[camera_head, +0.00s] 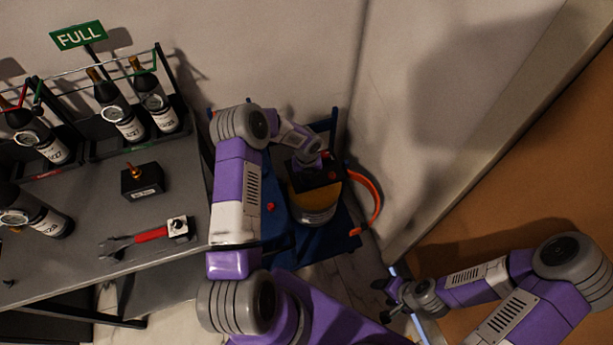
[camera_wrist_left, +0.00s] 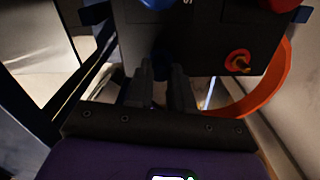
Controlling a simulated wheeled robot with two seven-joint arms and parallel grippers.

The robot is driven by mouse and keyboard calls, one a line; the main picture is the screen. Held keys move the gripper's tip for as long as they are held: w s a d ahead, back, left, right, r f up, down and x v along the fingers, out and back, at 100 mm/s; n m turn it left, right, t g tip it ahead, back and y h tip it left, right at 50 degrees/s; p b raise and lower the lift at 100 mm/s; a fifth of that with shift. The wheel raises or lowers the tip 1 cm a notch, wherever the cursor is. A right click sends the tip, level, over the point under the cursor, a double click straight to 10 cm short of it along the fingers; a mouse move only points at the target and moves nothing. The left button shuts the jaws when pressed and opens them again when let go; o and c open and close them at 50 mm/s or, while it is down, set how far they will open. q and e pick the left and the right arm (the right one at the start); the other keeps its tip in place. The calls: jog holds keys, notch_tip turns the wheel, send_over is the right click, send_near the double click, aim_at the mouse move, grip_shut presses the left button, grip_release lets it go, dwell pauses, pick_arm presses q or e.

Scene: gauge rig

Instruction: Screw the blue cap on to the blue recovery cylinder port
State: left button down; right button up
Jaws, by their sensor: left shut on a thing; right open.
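My left gripper (camera_head: 318,168) is at the black block (camera_head: 333,176) on top of the yellow-and-grey cylinder (camera_head: 314,212). In the left wrist view its two dark fingers (camera_wrist_left: 165,82) are close together in front of the block's dark face (camera_wrist_left: 205,45). A small dark blue piece (camera_wrist_left: 161,58) shows at the fingertips and looks like the blue cap; the fingers hide most of it. A blue knob (camera_wrist_left: 158,4) and a red knob (camera_wrist_left: 281,4) show at the top edge. The blue port cannot be made out. My right gripper (camera_head: 393,298) is open and empty, low and apart from the cylinder.
A red-orange hose (camera_head: 372,195) curves right of the cylinder. A blue stand (camera_head: 338,240) surrounds the cylinder, with a small red piece (camera_head: 271,206) on it. The grey table (camera_head: 95,215) at left holds bottles, a black box (camera_head: 143,182) and a red-handled tool (camera_head: 150,235). A wall rises behind.

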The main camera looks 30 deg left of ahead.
pick_arm(q)
jog(key=m, duration=0.3)
jog(key=shift+w+d+r+m+p, duration=0.15)
jog(key=shift+w+m+p, duration=0.1)
jog(key=shift+m+p, duration=0.15)
jog(key=shift+m, duration=0.6)
jog(key=shift+m, duration=1.3)
jog(key=c, duration=1.2)
grip_release()
jog(key=o, duration=0.6)
jog(key=shift+s, duration=0.2)
notch_tip(320, 180, up, 7)
jog(key=p, duration=0.3)
jog(key=shift+r, duration=0.15)
